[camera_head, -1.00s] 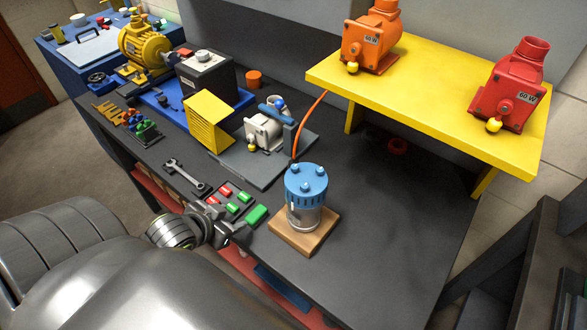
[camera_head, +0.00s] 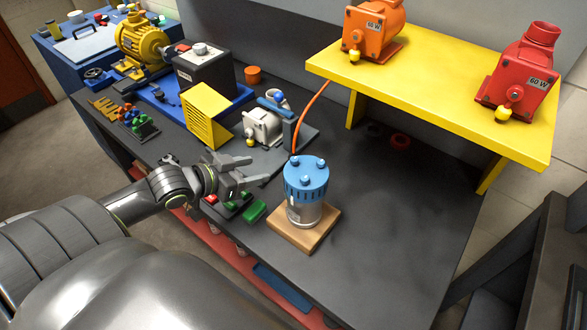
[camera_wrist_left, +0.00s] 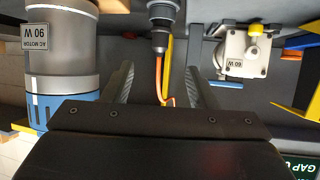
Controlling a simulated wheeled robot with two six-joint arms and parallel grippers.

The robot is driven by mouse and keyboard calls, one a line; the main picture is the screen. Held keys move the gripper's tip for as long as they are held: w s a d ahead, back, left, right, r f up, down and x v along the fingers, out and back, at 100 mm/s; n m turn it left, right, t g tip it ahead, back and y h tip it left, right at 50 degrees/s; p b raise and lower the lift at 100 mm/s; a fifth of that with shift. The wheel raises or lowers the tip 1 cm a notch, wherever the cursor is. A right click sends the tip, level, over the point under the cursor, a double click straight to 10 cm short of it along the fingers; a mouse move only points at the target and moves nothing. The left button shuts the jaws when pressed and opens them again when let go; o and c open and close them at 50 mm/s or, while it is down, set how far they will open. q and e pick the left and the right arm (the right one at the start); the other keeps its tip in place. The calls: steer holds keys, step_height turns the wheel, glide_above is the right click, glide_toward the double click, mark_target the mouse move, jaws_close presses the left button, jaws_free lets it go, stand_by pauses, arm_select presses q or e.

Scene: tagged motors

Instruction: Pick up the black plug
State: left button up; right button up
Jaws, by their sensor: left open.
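The black plug (camera_wrist_left: 158,38) shows at the top middle of the left wrist view, with an orange cable running from it. In the head view I cannot make out the plug; only the orange cable (camera_head: 310,113) shows, behind the blue-topped motor. My left gripper (camera_head: 251,171) is open and empty above the bench, left of that motor. In the left wrist view its two fingers (camera_wrist_left: 160,78) stand apart, with the cable in the picture between them and the plug beyond the tips.
The blue-topped 90 W motor (camera_head: 305,205) stands on a wooden block (camera_head: 288,235) close right of my left gripper. A small grey-white motor (camera_head: 262,127) and a yellow vented block (camera_head: 207,115) stand behind. A yellow shelf (camera_head: 440,105) carries orange and red motors. The bench right of the block is clear.

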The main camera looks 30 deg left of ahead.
arm_select(q)
steer(key=shift+x, duration=6.15)
steer(key=shift+a, duration=0.1)
steer(key=c, duration=1)
steer(key=shift+o, duration=0.2)
steer(key=shift+r, duration=0.1)
